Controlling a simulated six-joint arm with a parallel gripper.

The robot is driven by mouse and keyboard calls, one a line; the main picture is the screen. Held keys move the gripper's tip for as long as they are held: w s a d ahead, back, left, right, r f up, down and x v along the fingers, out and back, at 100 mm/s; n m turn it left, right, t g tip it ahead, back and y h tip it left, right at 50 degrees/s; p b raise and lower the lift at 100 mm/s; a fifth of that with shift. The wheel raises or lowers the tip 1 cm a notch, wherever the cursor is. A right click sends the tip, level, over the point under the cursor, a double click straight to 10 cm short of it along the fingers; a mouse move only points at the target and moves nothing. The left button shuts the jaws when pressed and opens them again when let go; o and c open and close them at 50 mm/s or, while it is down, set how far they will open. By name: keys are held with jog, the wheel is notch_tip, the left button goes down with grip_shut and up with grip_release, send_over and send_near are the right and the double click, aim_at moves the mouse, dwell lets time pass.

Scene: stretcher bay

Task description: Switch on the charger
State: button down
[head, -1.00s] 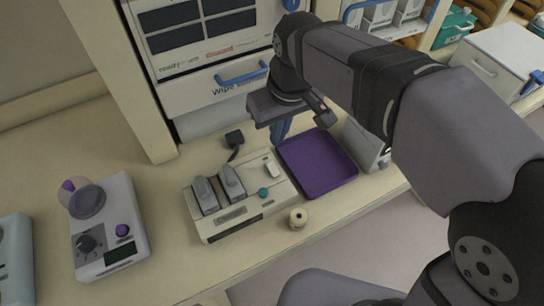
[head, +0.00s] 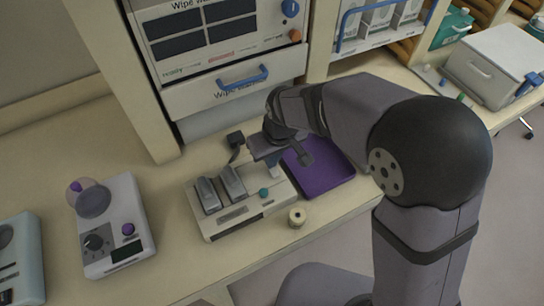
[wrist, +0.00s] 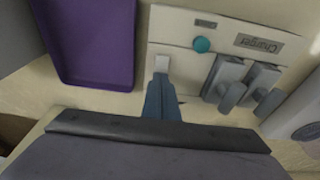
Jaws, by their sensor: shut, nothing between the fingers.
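The charger (head: 232,224) is a pale box on the counter with two grey batteries (head: 207,193) standing in it and a teal button (head: 264,192) on top. In the wrist view its label (wrist: 258,43) reads "Charger" upside down, with the teal button (wrist: 202,44) near it. A small white rocker switch (wrist: 162,63) sits at the charger's corner in the wrist view. My gripper (head: 274,172) is shut and empty, low over the switch end of the charger. In the wrist view its blue-grey fingertips (wrist: 160,78) are right at the switch; whether they touch it I cannot tell.
A purple tray (head: 325,181) lies right beside the charger. A small cream spool (head: 297,217) stands in front. A white device (head: 128,200) with knobs stands to the left. A wipe dispenser (head: 240,92) stands behind, with a black plug (head: 235,139) below it.

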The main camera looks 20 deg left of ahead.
jog(key=shift+a+p, duration=0.1)
jog(key=shift+p, duration=0.3)
jog(key=shift+w+p, duration=0.1)
jog(key=shift+p, duration=0.25)
jog(key=shift+a+f, duration=0.1)
jog(key=shift+f, duration=0.25)
jog(key=shift+g+h, duration=0.3)
jog(key=shift+s+d, duration=0.6)
jog(key=shift+d, duration=0.05)
